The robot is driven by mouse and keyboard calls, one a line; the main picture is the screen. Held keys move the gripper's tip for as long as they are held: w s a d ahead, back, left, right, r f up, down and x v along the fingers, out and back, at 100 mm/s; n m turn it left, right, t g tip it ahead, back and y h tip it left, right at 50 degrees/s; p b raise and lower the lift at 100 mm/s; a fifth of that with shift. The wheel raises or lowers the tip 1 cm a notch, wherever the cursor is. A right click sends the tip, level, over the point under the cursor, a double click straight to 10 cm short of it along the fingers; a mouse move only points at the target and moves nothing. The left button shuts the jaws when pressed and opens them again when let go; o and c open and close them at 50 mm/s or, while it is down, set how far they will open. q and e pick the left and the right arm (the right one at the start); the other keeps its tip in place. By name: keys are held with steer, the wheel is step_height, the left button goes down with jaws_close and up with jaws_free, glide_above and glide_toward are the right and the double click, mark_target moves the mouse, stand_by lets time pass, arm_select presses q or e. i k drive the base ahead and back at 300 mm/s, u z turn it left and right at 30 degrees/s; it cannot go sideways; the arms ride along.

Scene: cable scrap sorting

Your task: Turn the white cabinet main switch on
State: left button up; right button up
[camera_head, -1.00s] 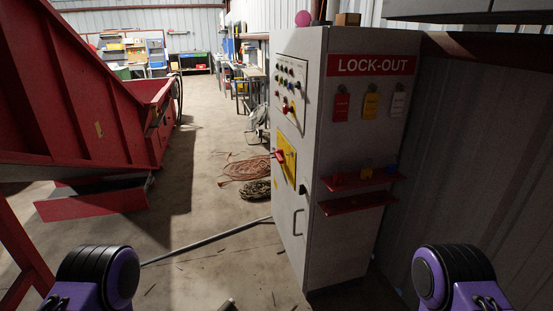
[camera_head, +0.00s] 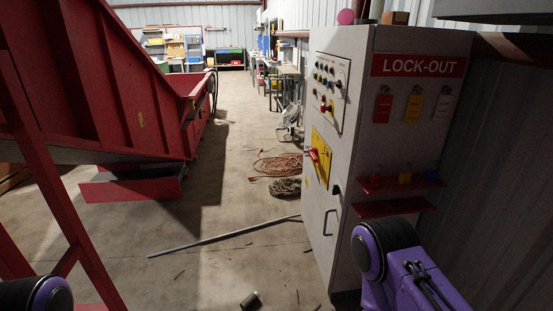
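The white cabinet (camera_head: 390,140) stands at the right of the head view, its front face turned toward the left. On that face a yellow plate (camera_head: 322,157) carries the red main switch handle (camera_head: 314,157). A panel of coloured buttons (camera_head: 331,88) sits above it, and a door handle (camera_head: 328,222) below. My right arm, purple and black, is in front of the cabinet's lower part. Part of my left arm shows at the bottom left corner. Neither gripper's fingers are in view.
Red lock-out shelves (camera_head: 400,185) with padlocks stick out of the cabinet's side. A metal pipe (camera_head: 222,236) and coiled cables (camera_head: 277,165) lie on the floor. A large red machine (camera_head: 130,90) stands at the left.

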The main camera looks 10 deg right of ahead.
mark_target(312, 151)
steer(key=i, duration=2.2)
steer(key=z, duration=2.4)
